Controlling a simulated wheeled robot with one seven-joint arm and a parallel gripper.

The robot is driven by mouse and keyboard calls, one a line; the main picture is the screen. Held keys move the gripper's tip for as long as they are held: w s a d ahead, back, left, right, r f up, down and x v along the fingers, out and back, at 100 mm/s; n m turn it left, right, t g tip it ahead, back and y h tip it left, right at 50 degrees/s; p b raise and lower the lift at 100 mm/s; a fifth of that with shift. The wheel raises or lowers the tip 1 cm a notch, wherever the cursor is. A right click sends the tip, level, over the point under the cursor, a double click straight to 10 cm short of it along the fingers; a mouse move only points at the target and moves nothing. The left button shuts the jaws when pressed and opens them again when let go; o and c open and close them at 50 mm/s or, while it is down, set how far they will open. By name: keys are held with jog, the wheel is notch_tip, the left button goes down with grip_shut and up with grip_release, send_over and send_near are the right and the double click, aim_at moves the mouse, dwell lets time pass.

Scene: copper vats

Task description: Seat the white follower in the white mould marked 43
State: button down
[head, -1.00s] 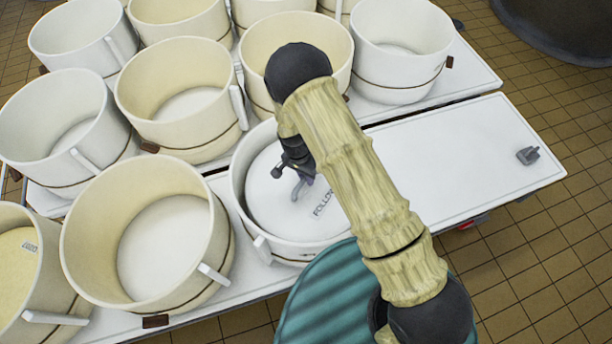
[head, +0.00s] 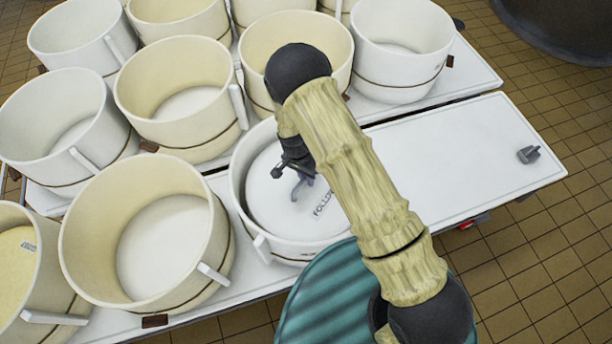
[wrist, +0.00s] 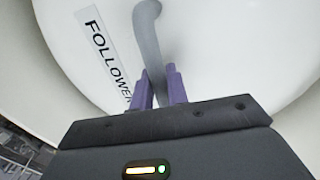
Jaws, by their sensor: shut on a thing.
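The white follower (head: 268,208) is a round white disc with a FOLLOWER label and a grey curved handle. It lies inside a white mould (head: 292,252) at the front middle of the table, its top below the rim. I cannot read any number on this mould, and my arm hides its right side. My gripper (head: 300,180) is over the disc, shut on the handle. The wrist view shows the purple fingers (wrist: 158,82) on both sides of the handle (wrist: 150,38), with the follower's white face (wrist: 205,40) behind. I cannot tell if the disc touches the mould's floor.
Cream and white moulds crowd close by: a cream one (head: 150,240) to the left, another (head: 180,95) behind, and a white one (head: 400,50) at the back right. The white table (head: 460,150) is bare to the right, except for a small grey object (head: 528,155).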

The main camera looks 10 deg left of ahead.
jog(key=shift+f+b, duration=0.35)
jog(key=shift+f, duration=0.1)
dwell(0.6)
jog(key=c, duration=1.3)
grip_release()
jog(key=shift+c, duration=0.2)
jog(key=shift+o, duration=0.2)
jog(key=shift+f, duration=0.1)
jog(key=w+a+r+b, duration=0.1)
jog(key=a+r+b, duration=0.1)
jog(key=r, duration=1.5)
jog(key=shift+w+a+r, duration=0.15)
jog(key=shift+a, duration=0.45)
